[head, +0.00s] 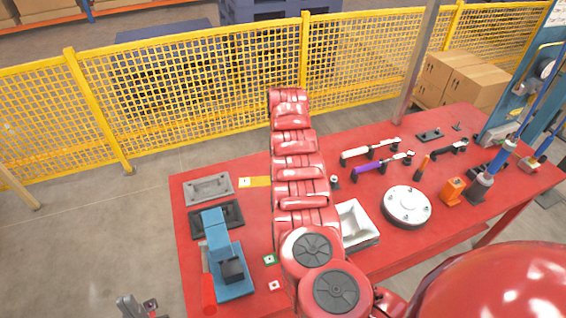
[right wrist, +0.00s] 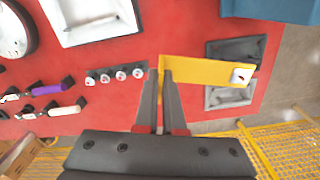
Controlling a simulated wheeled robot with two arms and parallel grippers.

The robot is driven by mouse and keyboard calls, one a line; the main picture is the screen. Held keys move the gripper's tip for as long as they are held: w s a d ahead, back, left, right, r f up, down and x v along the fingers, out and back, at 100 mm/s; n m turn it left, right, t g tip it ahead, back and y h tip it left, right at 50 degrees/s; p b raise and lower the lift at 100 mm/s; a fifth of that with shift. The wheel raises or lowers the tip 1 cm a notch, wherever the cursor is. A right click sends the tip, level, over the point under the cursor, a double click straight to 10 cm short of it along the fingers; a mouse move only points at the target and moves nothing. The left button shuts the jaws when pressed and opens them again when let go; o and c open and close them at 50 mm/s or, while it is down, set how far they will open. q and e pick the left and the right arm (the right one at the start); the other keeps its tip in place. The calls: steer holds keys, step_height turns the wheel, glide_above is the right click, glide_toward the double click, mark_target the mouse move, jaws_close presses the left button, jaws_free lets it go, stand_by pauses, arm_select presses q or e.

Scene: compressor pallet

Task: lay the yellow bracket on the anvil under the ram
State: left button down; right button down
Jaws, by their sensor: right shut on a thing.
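The yellow bracket (head: 258,182) shows in the head view beside my red right arm, which hides its other end. In the right wrist view the bracket (right wrist: 200,70) is a long flat bar with a pale, holed end at right. My right gripper (right wrist: 163,75) is shut on its left end; the arm hides this gripper in the head view. The blue press (head: 219,238) stands at the table's left front, away from the bracket. Its anvil and ram are hard to tell apart from above. My left gripper (head: 135,305) is at the lower left, off the table; its jaws are unclear.
A grey tray (head: 208,188) and a dark tray (head: 232,213) lie behind the press. A white bin (head: 358,226), a round metal disc (head: 407,206) and several tools stand right of my arm. A peg rack (right wrist: 117,73) is near the right gripper. Yellow fencing (head: 200,85) stands behind.

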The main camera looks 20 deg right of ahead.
steer(key=s+a+f+n, duration=0.1)
steer(key=s+a+f, duration=0.5)
steer(key=s, duration=0.4)
steer(key=s+a+f+n, duration=0.2)
steer(key=s+a+f, duration=0.3)
steer(key=s, duration=0.6)
steer(key=shift+s+a+f, duration=0.15)
steer(key=shift+a+f, duration=0.25)
steer(key=shift+f, duration=0.5)
step_height(320, 180, down, 3)
steer(key=shift+f, duration=0.15)
